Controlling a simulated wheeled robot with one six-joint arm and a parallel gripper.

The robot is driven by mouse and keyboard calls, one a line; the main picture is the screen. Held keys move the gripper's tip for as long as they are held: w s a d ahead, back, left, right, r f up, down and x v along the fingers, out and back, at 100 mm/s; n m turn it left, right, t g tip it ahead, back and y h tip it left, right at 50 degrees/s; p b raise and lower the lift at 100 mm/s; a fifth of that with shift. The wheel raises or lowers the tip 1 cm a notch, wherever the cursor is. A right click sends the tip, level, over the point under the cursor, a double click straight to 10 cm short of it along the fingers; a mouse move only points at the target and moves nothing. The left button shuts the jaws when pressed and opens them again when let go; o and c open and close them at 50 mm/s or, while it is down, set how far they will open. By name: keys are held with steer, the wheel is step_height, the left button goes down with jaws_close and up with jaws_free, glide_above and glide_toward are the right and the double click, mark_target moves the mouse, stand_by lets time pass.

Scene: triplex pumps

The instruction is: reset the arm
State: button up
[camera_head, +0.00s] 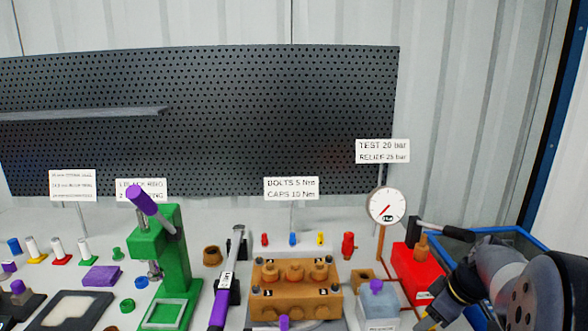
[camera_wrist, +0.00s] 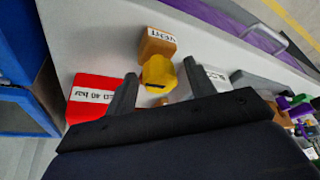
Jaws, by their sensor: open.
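My arm (camera_head: 500,285) reaches in from the lower right of the head view, over the right end of the bench. My gripper (camera_wrist: 160,70) is open in the wrist view, its two dark fingers apart. A yellow piece (camera_wrist: 158,73) appears between the fingertips; I cannot tell whether it touches them. Beyond it is a brown block (camera_wrist: 157,44) with a white label. A red box (camera_wrist: 92,97) lies left of the fingers. In the head view, my gripper's tip is low and partly cut off by the frame edge.
The red box (camera_head: 415,272) with a dark lever and a blue-rimmed bin (camera_head: 530,240) stand close to my arm. A gauge (camera_head: 386,206) on a post, a clear box (camera_head: 376,302), the brown pump block (camera_head: 296,290) and a green press (camera_head: 175,255) are to the left.

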steer(key=m+p, duration=0.1)
steer(key=m, duration=0.1)
steer(key=m+h+p, duration=0.1)
steer(key=m, duration=0.1)
steer(key=m+t+h+p, duration=0.1)
steer(key=m+p, duration=0.1)
steer(key=shift+s+r, duration=0.1)
steer(key=shift+r, duration=0.15)
steer(key=shift+f+m+h+p, duration=0.1)
steer(key=shift+m+h+p, duration=0.4)
steer(key=shift+m+p, duration=0.6)
steer(key=shift+f+m+h+p, duration=0.1)
steer(key=shift+m+h+p, duration=0.5)
steer(key=shift+m, duration=0.9)
steer(key=shift+m+h, duration=0.4)
steer(key=shift+m, duration=0.8)
steer(key=shift+m+g+h+b, duration=0.4)
steer(key=shift+m+h+b, duration=0.15)
steer(key=shift+m, duration=1.15)
steer(key=shift+s+a+r, duration=0.15)
steer(key=shift+r, duration=0.4)
